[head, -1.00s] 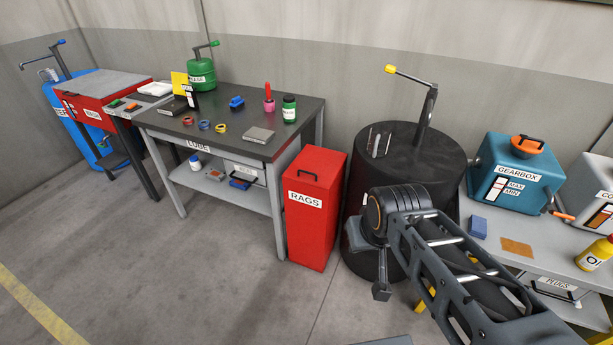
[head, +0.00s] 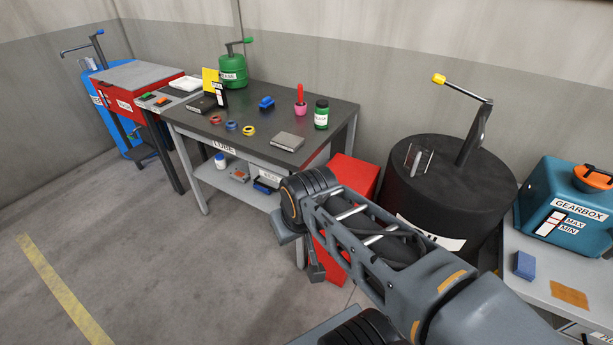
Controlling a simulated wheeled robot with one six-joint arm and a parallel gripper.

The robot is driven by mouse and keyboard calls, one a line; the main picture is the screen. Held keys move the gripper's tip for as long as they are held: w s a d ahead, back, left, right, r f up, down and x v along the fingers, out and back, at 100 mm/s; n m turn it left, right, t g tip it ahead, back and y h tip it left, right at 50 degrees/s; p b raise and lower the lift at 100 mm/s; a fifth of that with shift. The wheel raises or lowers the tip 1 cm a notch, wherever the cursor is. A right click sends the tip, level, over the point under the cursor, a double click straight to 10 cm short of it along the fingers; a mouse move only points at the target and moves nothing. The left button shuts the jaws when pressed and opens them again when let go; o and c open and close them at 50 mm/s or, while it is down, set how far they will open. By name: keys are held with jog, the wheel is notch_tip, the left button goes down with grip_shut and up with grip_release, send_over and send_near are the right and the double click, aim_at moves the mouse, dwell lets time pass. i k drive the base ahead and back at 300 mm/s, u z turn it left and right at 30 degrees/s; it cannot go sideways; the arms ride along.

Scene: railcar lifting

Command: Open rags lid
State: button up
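The red rags bin (head: 354,172) stands between the lube bench and the black drum. Its flat red top shows beyond my arm, and no raised lid is visible. My arm crosses in front of the bin and hides its label and most of its front. The end part of my gripper (head: 316,271) shows as a dark piece hanging below the arm's joint, in front of the bin's lower left side. The fingers cannot be made out clearly, and I see nothing held.
The lube bench (head: 258,98) stands left of the bin with jars, tape rolls and a grey block on it. The black drum (head: 450,190) with a crank stands right of it. A grey bench (head: 545,285) holds the gearbox tank (head: 562,215). Floor at the left is clear.

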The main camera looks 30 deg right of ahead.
aim_at(359, 175)
jog(key=z, duration=0.3)
jog(key=i, duration=0.95)
jog(key=z, duration=0.7)
